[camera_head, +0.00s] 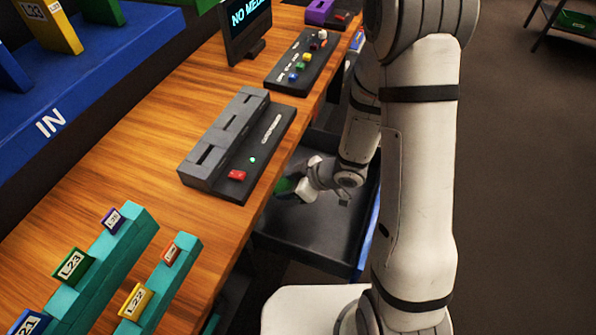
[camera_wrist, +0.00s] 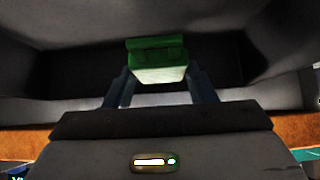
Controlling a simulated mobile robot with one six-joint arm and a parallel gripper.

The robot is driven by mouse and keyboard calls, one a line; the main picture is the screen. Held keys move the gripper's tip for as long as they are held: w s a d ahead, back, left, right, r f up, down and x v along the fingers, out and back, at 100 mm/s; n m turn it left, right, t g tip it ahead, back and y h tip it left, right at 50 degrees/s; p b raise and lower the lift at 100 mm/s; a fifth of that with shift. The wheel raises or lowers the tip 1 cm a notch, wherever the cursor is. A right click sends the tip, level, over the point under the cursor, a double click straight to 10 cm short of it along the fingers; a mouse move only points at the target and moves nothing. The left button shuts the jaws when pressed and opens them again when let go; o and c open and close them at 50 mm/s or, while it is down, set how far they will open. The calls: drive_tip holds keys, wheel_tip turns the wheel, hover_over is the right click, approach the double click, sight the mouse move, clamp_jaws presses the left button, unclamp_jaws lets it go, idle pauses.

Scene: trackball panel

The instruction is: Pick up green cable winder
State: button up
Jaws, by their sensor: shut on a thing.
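The green cable winder (camera_wrist: 156,60) is between the two fingers of my gripper (camera_wrist: 160,88) in the wrist view. The fingers are shut on it from both sides. In the head view my gripper (camera_head: 296,190) is inside an open dark drawer (camera_head: 325,238) below the desk. A small part of the green winder (camera_head: 284,186) shows at its tip. The rest of it is hidden by the gripper there. I cannot tell whether the winder touches the drawer floor.
The wooden desk (camera_head: 150,150) runs along the left, its edge close above the drawer. It bears a dark slotted panel (camera_head: 235,145), a button panel (camera_head: 303,62), a screen (camera_head: 247,22) and teal racks (camera_head: 115,255). Open floor (camera_head: 520,180) lies to the right.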

drive_tip(key=shift+s+a+r+p, duration=0.2)
drive_tip(key=shift+s+a+p, duration=0.1)
drive_tip(key=shift+s, duration=0.3)
drive_tip(key=shift+s+a+r+p, duration=0.15)
drive_tip(key=shift+s+a+p, duration=0.1)
drive_tip(key=shift+s, duration=0.35)
drive_tip(key=shift+a+p, duration=0.15)
drive_tip(key=shift+p, duration=1.05)
drive_tip(key=s+p, duration=0.1)
drive_tip(key=p, duration=0.2)
drive_tip(key=s+p, duration=0.1)
drive_tip(key=p, duration=0.2)
drive_tip(key=s+a+f+p, duration=0.1)
drive_tip(key=p, duration=0.1)
drive_tip(key=shift+s+p, duration=0.35)
drive_tip(key=shift+p, duration=0.05)
drive_tip(key=shift+s+a+r, duration=0.15)
drive_tip(key=shift+s+a, duration=0.1)
drive_tip(key=shift+s, duration=0.3)
